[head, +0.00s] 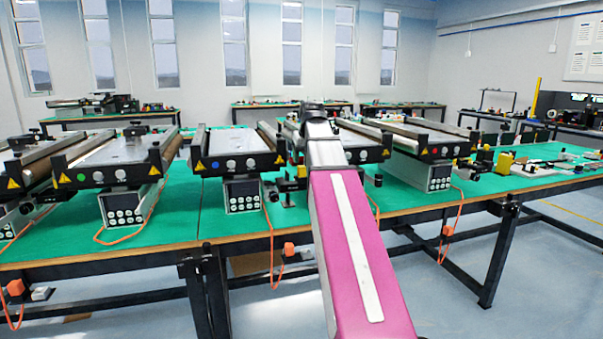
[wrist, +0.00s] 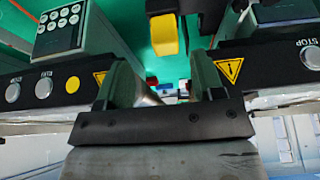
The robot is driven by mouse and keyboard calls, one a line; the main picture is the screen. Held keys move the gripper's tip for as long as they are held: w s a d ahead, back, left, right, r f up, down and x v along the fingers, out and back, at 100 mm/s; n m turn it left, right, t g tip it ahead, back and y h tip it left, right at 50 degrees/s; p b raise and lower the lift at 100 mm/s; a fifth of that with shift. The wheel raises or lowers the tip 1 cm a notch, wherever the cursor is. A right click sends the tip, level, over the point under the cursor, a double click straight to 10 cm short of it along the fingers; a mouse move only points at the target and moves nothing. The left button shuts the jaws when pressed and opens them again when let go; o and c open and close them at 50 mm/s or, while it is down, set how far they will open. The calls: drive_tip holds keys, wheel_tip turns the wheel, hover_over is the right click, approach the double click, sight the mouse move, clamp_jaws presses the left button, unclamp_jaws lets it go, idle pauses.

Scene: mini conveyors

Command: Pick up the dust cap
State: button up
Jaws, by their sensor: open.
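I cannot pick out the dust cap for certain in either view. A small dark cylindrical piece (head: 378,180) stands on the green table right of my arm in the head view; I cannot tell whether it is the cap. In the wrist view my gripper (wrist: 164,82) has its two green fingers apart, with a gap between them. It points between two conveyor ends. A yellow block with a dark part (wrist: 164,36) shows beyond the fingertips, not held. My arm hides the gripper in the head view.
Conveyors with black end plates, such as this one (head: 236,166), stand side by side on the green table (head: 190,214). Control boxes (head: 243,194) sit under their ends. Orange cables hang over the front edge. Small fixtures (head: 503,163) stand at the right.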

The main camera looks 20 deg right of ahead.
sight(302, 166)
drive_tip(key=shift+a+x, duration=0.15)
drive_tip(key=shift+x, duration=1.25)
drive_tip(key=shift+a+x, duration=0.15)
drive_tip(key=shift+x, duration=1.3)
drive_tip(key=shift+w+r, duration=0.1)
drive_tip(key=shift+w, duration=0.1)
drive_tip(key=c, duration=1)
